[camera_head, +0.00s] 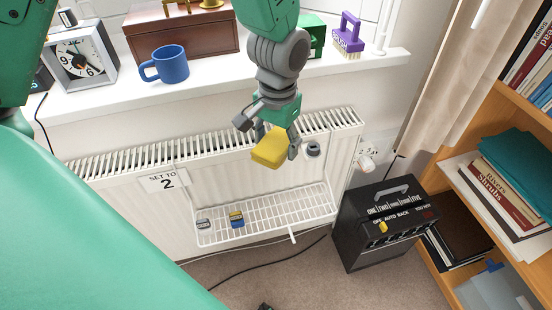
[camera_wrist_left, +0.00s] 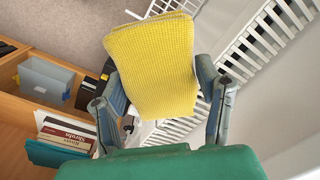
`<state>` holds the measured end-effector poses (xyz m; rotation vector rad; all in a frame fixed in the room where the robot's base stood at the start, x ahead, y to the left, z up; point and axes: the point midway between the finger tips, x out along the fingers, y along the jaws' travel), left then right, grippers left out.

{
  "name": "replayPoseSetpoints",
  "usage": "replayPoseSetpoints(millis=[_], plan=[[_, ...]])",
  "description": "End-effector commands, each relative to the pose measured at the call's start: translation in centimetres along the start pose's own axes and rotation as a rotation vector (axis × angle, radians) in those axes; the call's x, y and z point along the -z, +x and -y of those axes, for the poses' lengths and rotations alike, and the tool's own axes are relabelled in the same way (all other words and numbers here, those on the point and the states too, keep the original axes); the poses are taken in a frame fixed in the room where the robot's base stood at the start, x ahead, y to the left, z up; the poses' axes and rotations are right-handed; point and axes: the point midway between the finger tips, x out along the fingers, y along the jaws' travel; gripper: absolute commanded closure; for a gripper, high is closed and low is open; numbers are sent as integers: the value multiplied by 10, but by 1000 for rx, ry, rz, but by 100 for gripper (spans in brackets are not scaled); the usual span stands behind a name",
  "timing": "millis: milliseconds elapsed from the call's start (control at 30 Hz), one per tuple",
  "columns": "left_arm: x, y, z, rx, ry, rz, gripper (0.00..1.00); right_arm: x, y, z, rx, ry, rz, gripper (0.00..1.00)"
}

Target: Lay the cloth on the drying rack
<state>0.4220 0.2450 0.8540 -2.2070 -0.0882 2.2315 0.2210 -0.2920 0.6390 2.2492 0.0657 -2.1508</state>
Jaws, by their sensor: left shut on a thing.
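A yellow cloth (camera_head: 270,148) is held in my left gripper (camera_head: 270,135), which is shut on it. In the wrist view the cloth (camera_wrist_left: 152,65) looks like a folded, textured pad between the two fingers (camera_wrist_left: 168,105). The white wire drying rack (camera_head: 275,213) hangs on the front of the radiator, below the cloth in the head view. The cloth is apart from the rack. My right gripper is not in view.
The white radiator (camera_head: 110,178) bears a "SET TO 2" label. A windowsill above holds a blue mug (camera_head: 171,64), a clock (camera_head: 77,58), a brown box (camera_head: 180,36) and a purple brush (camera_head: 348,38). A black heater (camera_head: 385,228) and a bookshelf (camera_head: 462,215) stand to the right.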

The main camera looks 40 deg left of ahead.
Motion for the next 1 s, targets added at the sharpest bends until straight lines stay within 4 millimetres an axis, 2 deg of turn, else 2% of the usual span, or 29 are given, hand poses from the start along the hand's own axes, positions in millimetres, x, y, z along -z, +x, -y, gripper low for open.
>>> replayPoseSetpoints(millis=[33,200,433,533,1000], plan=[[6,19,6,-1,-11,-4,74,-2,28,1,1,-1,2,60],[20,30,14,-15,-30,-4,74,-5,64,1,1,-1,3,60],[30,32,9,-23,-39,-2,74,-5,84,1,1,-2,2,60],[30,43,6,-21,-38,0,74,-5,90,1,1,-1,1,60],[29,172,10,-30,-40,3,74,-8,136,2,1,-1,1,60]])
